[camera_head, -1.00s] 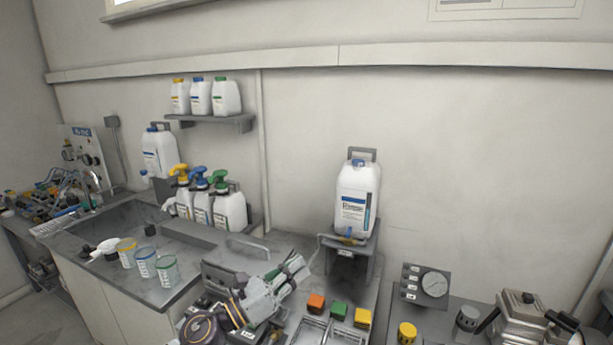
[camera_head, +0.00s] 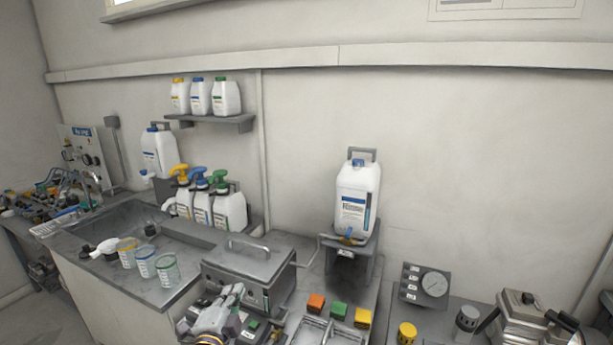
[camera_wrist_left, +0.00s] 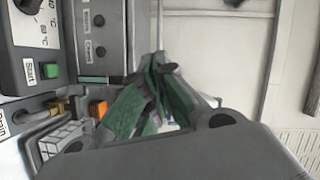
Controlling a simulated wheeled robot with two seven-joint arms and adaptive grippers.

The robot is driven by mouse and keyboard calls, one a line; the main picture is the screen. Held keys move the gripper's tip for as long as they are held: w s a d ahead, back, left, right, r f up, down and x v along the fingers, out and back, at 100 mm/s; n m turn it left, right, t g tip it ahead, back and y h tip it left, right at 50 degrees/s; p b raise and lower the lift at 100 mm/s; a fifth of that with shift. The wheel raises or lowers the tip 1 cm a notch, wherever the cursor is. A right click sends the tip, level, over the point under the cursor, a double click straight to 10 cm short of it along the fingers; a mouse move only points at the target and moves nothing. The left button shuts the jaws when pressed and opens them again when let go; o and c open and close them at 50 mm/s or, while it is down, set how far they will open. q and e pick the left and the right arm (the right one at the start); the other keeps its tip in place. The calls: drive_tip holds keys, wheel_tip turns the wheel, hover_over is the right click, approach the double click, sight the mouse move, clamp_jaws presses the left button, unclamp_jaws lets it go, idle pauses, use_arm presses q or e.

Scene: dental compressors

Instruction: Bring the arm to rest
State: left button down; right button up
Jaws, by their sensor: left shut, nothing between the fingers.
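My left gripper (camera_head: 236,291) is low in the head view, left of centre, in front of a grey metal box with a lid handle (camera_head: 248,268). Its fingers are shut with nothing between them. In the left wrist view its green-padded fingers (camera_wrist_left: 157,62) come together near the picture's middle. The box's front panel, with a green Start button (camera_wrist_left: 50,70) and a dial, lies to their left in that view. My right gripper is in neither view.
Three measuring cups (camera_head: 146,263) stand on the sink counter to the left. Orange, green and yellow blocks (camera_head: 339,309) sit right of the gripper, by a metal basket. A large white canister (camera_head: 356,200) stands on a raised stand behind. A pressure gauge (camera_head: 434,284) is farther right.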

use_arm(q)
drive_tip(key=s+a+f+n+g, duration=0.2)
drive_tip(key=s+f+n+g, duration=0.5)
drive_tip(key=s+f, duration=0.4)
drive_tip(key=s+a+f+n+g, duration=0.2)
drive_tip(key=s+f+n+g, duration=0.5)
drive_tip(key=s, duration=0.6)
wheel_tip(320, 180, down, 33)
drive_tip(key=s+m, duration=0.1)
drive_tip(key=s, duration=0.1)
drive_tip(key=s+a+f, duration=0.2)
drive_tip(key=s+f, duration=0.8)
drive_tip(key=s, duration=0.1)
drive_tip(key=s+a+f+g, duration=0.1)
drive_tip(key=s+a+f, duration=0.2)
drive_tip(key=s+f, duration=0.8)
drive_tip(key=shift+g+y, duration=0.3)
drive_tip(key=shift+y, duration=0.1)
drive_tip(key=shift+a, duration=0.15)
